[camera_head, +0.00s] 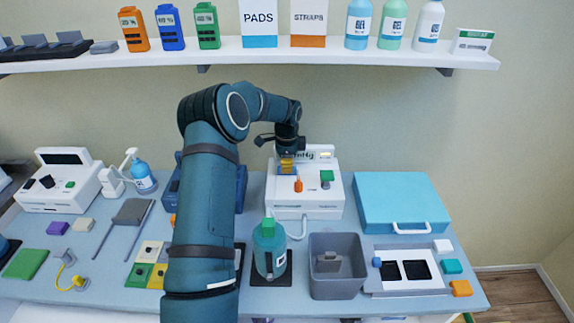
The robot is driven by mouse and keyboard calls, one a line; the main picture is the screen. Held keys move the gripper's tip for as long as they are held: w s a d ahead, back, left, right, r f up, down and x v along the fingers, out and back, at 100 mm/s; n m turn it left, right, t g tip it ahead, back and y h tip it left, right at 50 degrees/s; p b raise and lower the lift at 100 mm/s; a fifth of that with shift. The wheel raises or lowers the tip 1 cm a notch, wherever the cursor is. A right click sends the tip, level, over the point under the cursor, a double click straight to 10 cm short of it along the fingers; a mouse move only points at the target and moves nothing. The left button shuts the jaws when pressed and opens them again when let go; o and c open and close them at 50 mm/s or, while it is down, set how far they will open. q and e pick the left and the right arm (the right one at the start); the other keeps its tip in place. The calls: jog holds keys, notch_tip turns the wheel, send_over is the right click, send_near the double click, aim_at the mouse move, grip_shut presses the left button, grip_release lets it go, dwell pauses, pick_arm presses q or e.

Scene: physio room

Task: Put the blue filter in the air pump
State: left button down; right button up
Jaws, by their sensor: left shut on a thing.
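My left gripper (287,154) is over the back left of a white machine (305,207) marked with letters ending in "Hg", which looks like the air pump. The gripper is shut on a small yellow-orange block (287,167). I cannot tell whether the block touches the machine. An orange peg (298,185) and a green-topped grey part (327,177) show on the machine's top. A small blue block (377,262) sits at the left edge of a white two-window tray (405,286); I cannot tell if it is the blue filter. My right gripper is out of view.
A grey bin (337,288) and a green-capped teal bottle (269,235) stand in front of the machine. A light-blue case (402,202) lies to its right. Another white machine (62,185) stands far left. A shelf (240,50) with bottles and boxes hangs above.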

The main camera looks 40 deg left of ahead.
pick_arm(q)
jog(key=shift+f, duration=0.4)
dwell(0.3)
jog(key=shift+c, duration=2.4)
grip_release()
jog(key=shift+r, duration=0.15)
jog(key=shift+r, duration=0.1)
jog(key=shift+a, duration=0.1)
